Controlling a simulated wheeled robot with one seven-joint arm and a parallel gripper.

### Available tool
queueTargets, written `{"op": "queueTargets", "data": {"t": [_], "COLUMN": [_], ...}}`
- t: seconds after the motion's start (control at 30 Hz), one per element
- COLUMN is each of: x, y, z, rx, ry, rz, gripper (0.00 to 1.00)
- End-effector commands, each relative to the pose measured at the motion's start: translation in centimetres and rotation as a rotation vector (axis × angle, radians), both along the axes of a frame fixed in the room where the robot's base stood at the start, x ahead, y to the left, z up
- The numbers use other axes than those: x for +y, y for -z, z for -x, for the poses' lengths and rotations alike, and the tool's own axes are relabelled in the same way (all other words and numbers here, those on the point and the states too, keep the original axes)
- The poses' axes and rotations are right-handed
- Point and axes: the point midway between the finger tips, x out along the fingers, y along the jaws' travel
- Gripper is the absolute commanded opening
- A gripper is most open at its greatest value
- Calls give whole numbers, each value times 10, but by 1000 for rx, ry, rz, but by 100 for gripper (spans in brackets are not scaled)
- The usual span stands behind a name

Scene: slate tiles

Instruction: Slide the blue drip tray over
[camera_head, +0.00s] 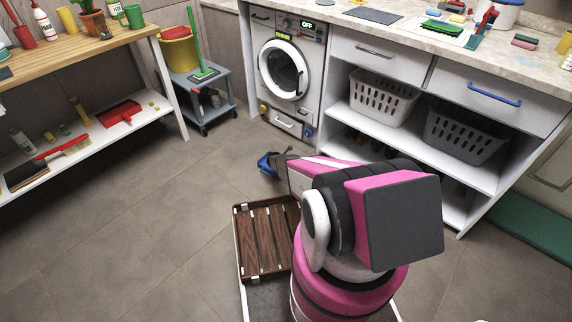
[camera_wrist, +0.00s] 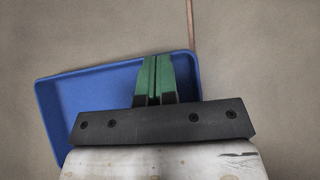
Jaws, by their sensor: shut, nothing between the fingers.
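The blue drip tray (camera_wrist: 95,92) lies on the grey tiled floor in the wrist view, turned a little, with its raised rim showing at the top and sides. My gripper (camera_wrist: 155,60) is shut and empty, its green fingertips together over the tray near its far rim. I cannot tell whether the fingertips touch the tray. In the head view a small part of the blue tray (camera_head: 266,164) shows beyond the end of my arm. My arm hides the rest of it, and the fingers are not clear there.
A washing machine (camera_head: 285,72) stands behind the tray under the counter. A grey trolley (camera_head: 205,92) stands to its left, and a wooden bench (camera_head: 95,45) farther left. A wooden slatted crate (camera_head: 262,240) is in front. Open floor (camera_head: 130,220) lies to the left.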

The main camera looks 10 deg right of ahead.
Motion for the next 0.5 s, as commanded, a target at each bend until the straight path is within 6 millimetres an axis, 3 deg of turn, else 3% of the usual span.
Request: {"op": "queueTargets", "data": {"t": [0.5], "x": [-114], "y": [3], "z": [-92], "rx": [-1], "ry": [4], "rz": [-1], "gripper": [0]}}
